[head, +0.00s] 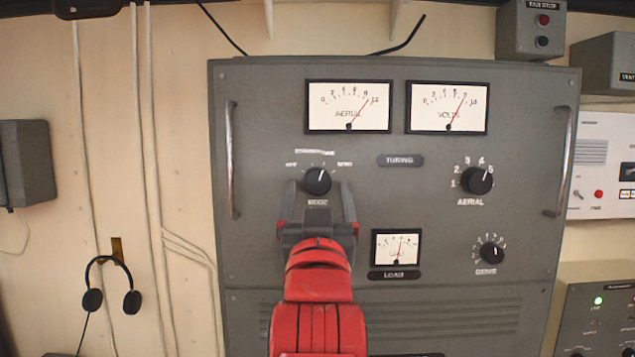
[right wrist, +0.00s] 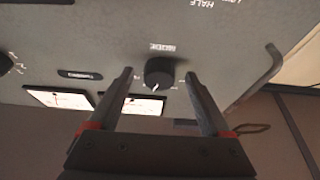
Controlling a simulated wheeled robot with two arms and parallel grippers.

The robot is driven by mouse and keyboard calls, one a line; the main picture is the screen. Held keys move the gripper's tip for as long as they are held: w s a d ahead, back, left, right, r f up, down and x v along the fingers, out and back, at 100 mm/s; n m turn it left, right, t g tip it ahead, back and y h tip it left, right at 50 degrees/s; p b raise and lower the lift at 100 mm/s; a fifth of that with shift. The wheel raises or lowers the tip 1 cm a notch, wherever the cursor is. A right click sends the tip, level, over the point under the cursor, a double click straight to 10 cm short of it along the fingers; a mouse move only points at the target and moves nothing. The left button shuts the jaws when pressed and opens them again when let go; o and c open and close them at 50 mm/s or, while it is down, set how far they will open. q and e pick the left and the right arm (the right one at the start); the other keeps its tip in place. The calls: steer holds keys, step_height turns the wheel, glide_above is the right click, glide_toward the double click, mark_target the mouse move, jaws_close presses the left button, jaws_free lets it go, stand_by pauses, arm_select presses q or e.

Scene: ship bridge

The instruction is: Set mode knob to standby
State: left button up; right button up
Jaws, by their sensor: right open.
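The mode knob (head: 317,181) is a round black knob on the upper left of the grey panel, with a white pointer mark aimed up and slightly right. Small position labels ring its top; I cannot read them all. My right gripper (head: 319,188) is open, its two grey fingers on either side of the knob. In the right wrist view the mode knob (right wrist: 159,73) sits between the spread fingertips of the right gripper (right wrist: 158,74), with a gap visible on each side. Whether the tips reach the knob's depth is hard to tell. My left gripper is not in view.
The grey panel (head: 400,235) also bears an aerial knob (head: 480,181), a drive knob (head: 492,252), a load meter (head: 396,247) below right of the mode knob and two meters above. Metal handles (head: 231,160) stand out at its sides. A headset (head: 110,285) hangs left.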

steer(key=shift+w+r, duration=0.15)
steer(key=shift+r, duration=0.1)
jaws_close()
steer(key=shift+w, duration=0.1)
steer(key=shift+d+f+n, duration=0.1)
steer(key=shift+n, duration=0.3)
steer(key=shift+d+n+y+b, duration=0.1)
steer(key=shift+n+y+b, duration=0.5)
steer(key=shift+n, duration=0.3)
steer(key=n+y+b, duration=0.1)
steer(key=n, duration=0.2)
steer(key=shift+d+y, duration=0.1)
steer(key=shift+y, duration=0.3)
steer(key=shift+d+r+n+g+y+b, duration=0.1)
steer(key=shift+n+g+y+b, duration=0.35)
steer(key=shift+n, duration=0.9)
steer(key=shift+r+n+g+y+b, duration=0.2)
steer(key=shift+n+y, duration=0.45)
steer(key=shift+n, duration=0.7)
steer(key=shift+f+g, duration=0.1)
steer(key=shift+g, duration=0.15)
